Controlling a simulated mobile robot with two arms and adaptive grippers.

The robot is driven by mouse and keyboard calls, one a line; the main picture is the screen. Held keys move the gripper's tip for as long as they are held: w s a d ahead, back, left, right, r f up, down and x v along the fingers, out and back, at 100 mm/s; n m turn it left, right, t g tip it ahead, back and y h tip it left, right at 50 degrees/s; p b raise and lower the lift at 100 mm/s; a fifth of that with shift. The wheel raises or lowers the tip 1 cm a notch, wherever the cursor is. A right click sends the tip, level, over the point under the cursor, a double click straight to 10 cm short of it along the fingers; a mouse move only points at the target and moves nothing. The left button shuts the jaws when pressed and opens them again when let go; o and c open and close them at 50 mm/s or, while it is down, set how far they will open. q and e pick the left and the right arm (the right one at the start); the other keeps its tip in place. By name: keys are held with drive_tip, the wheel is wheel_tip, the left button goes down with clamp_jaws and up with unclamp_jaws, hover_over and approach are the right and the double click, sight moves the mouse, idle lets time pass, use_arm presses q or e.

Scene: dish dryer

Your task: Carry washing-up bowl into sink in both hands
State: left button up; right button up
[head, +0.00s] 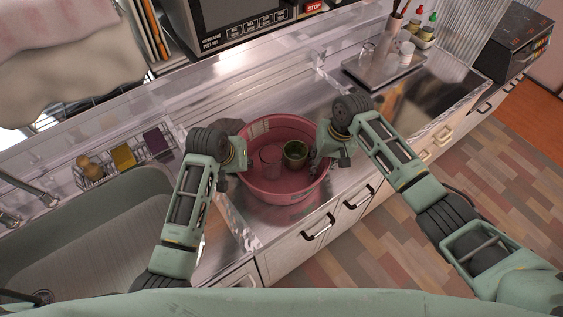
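The pink washing-up bowl (285,192) stands upright on the metal counter in the middle of the head view. A clear glass (270,161) and a dark green cup (295,154) are inside it. My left gripper (238,158) is at the bowl's left rim. My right gripper (319,154) is at the right rim, its fingers close to the edge. The arm links and wrists hide much of both grippers, so I cannot tell whether the fingers are closed on the rim. The sink (60,240) is at the left, its basin clear in the visible part.
A wire caddy (95,177) with sponges stands on the sink's back edge, near the tap (35,190). A tray (372,73) with glasses and bottles is at the back right. A microwave (235,22) is behind the counter. Cupboard handles (318,228) line the front.

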use_arm(q)
clamp_jaws()
use_arm(e)
clamp_jaws()
use_arm(q)
drive_tip(key=shift+r, duration=0.2)
use_arm(e)
drive_tip(key=shift+r, duration=0.15)
